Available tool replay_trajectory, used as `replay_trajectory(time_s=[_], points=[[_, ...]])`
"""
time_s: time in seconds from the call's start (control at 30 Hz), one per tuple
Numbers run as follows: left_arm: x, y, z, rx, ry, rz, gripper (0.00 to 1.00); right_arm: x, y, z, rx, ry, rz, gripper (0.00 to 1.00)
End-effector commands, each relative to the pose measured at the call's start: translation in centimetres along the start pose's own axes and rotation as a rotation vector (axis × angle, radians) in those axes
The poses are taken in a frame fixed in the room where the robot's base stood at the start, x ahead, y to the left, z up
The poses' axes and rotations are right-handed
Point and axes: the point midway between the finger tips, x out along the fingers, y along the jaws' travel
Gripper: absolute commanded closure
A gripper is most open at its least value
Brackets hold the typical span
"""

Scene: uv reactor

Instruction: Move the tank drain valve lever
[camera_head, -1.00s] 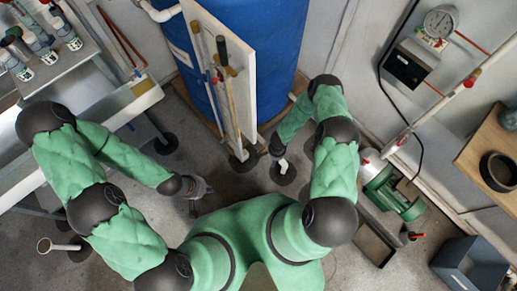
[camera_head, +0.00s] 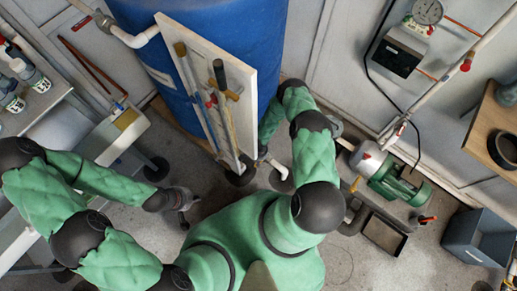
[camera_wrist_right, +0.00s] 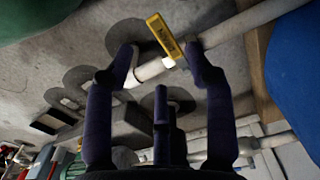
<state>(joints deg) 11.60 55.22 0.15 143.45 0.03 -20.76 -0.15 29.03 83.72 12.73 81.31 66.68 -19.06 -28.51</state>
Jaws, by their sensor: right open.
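The tank drain valve lever (camera_wrist_right: 164,36) is a yellow bar with dark lettering on a white pipe.
A green pump (camera_head: 395,182) sits at right, beside a grey bin (camera_head: 478,237). White pipe (camera_wrist_right: 255,20) runs close to the right fingers. Bare floor lies around my left gripper.

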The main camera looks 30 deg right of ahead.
Motion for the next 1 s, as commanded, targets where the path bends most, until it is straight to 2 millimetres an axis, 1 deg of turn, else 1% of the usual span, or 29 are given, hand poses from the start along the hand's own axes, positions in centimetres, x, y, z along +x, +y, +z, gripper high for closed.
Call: replay_trajectory(time_s=[0.03, 0.1, 0.3, 0.5, 0.77, 0.87, 0.9, 0.97, 1.0], points=[[0.8, -0.3, 0.0, 0.000, 0.000, 0.000, 1.00, 1.4, 0.1, 0.1, 0.001, -0.001, 0.001, 0.46], [1.3, -0.5, -0.1, 0.000, 0.000, 0.000, 1.00, 2.6, 0.0, 0.0, 0.001, -0.001, 0.001, 0.46], [2.3, -0.8, -0.1, 0.000, 0.000, 0.000, 1.00, 5.0, 0.0, 0.0, -0.001, 0.000, 0.000, 0.46], [2.6, -0.9, -0.1, 0.000, 0.001, 0.000, 1.00, 5.9, 0.0, 0.0, 0.000, 0.000, 0.000, 0.46], [2.6, -0.9, -0.1, 0.000, 0.001, 0.000, 1.00, 5.9, 0.0, 0.0, 0.000, 0.000, 0.000, 0.46], [2.6, -0.9, -0.1, 0.000, 0.001, 0.000, 1.00, 5.9, 0.0, 0.0, 0.000, 0.000, 0.000, 0.71], [2.6, -0.9, -0.1, 0.000, 0.001, 0.000, 1.00, 5.9, 0.0, 0.0, 0.000, 0.000, 0.000, 0.82], [2.6, -0.9, -0.1, 0.000, 0.001, 0.000, 1.00, 5.9, 0.0, 0.0, 0.000, 0.000, 0.000, 0.99], [2.6, -0.9, -0.1, 0.000, 0.001, 0.000, 1.00, 5.9, 0.0, 0.0, 0.000, 0.000, 0.000, 1.00]])
